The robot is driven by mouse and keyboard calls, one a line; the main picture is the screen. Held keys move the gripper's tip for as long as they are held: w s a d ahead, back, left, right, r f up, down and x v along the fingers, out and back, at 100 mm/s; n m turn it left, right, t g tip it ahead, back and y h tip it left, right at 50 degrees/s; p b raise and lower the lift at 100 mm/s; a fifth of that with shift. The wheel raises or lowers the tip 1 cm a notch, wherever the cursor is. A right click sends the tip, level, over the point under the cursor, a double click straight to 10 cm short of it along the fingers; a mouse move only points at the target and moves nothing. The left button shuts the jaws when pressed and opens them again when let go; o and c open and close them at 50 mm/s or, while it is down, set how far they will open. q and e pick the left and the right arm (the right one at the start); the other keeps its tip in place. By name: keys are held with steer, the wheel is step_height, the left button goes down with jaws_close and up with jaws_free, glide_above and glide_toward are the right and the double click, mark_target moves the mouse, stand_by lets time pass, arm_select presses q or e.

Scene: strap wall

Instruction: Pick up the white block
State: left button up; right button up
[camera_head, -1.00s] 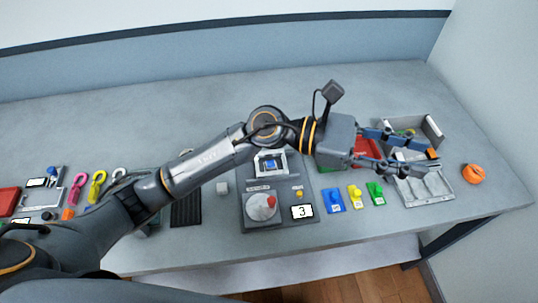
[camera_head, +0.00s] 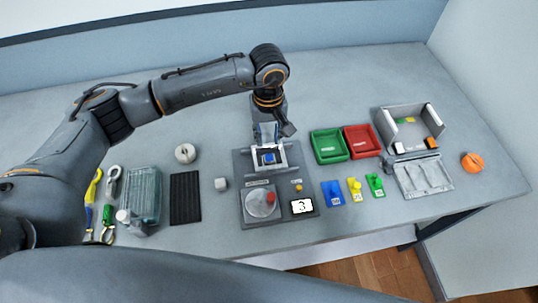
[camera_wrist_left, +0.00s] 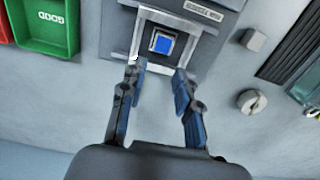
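The white block (camera_head: 221,183), a small pale grey-white cube, stands on the table left of the grey device with the dial. In the left wrist view the block (camera_wrist_left: 254,39) lies at the upper right, apart from the fingers. My left gripper (camera_head: 268,137) points down near the back of the device's metal frame. In the left wrist view the gripper (camera_wrist_left: 157,72) is open, with nothing between its fingers, beside the frame around a blue square (camera_wrist_left: 162,43). My right gripper is out of view.
A dark ribbed mat (camera_head: 186,198) and a round pale knob (camera_head: 186,153) are left of the block. Green (camera_head: 329,146) and red (camera_head: 362,141) trays stand right of the device (camera_head: 241,160). The back of the table is clear.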

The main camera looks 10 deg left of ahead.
mark_target(269, 154)
arm_select(q)
steer(key=shift+f, duration=0.7)
steer(key=shift+f+p, duration=0.25)
steer(key=shift+p, duration=0.15)
steer(key=f+p, duration=0.1)
steer(key=f, duration=0.1)
steer(key=f+p, duration=0.1)
steer(key=shift+s+f, duration=0.2)
steer(key=shift+f, duration=0.65)
steer(key=c, duration=0.5)
